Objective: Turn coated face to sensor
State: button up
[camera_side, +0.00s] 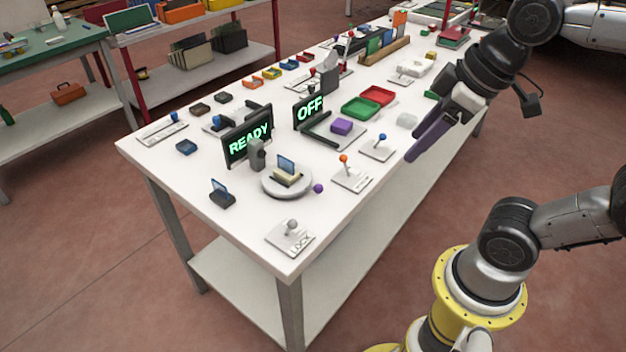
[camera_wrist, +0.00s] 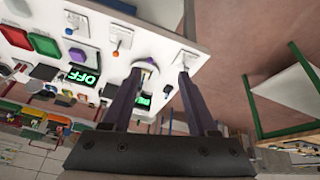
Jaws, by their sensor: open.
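In the side view a small blue glass pane (camera_side: 287,163) stands upright in a cream holder (camera_side: 288,177) on a round grey turntable (camera_side: 272,188). A purple knob (camera_side: 318,188) is at the turntable's right edge. A grey sensor-like post (camera_side: 257,153) stands just behind the turntable, beside the READY display (camera_side: 248,137). Which face of the pane is coated I cannot tell. My gripper (camera_side: 412,157) is open and empty, above the table's right edge, well apart from the turntable. In the wrist view its two fingers (camera_wrist: 159,72) are spread, with a round pale part, probably the turntable, beyond them.
A LOCK lever plate (camera_side: 290,238) is at the front corner. An orange-knob lever (camera_side: 350,177) and a blue-knob lever (camera_side: 379,148) stand right of the turntable.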

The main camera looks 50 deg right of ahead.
jog(key=w+d+f+n+g+y, duration=0.1)
jog(key=w+f+n+g, duration=0.15)
jog(key=w, duration=0.75)
jog(key=w+f+n+g, duration=0.1)
jog(key=w+g, duration=0.2)
jog(key=w, duration=0.7)
jog(key=shift+g, duration=0.35)
jog(key=f, duration=1.1)
jog(key=a+f, duration=0.1)
jog(key=f, duration=0.5)
jog(key=shift+s, duration=0.15)
grip_shut()
jog(key=shift+a, duration=0.1)
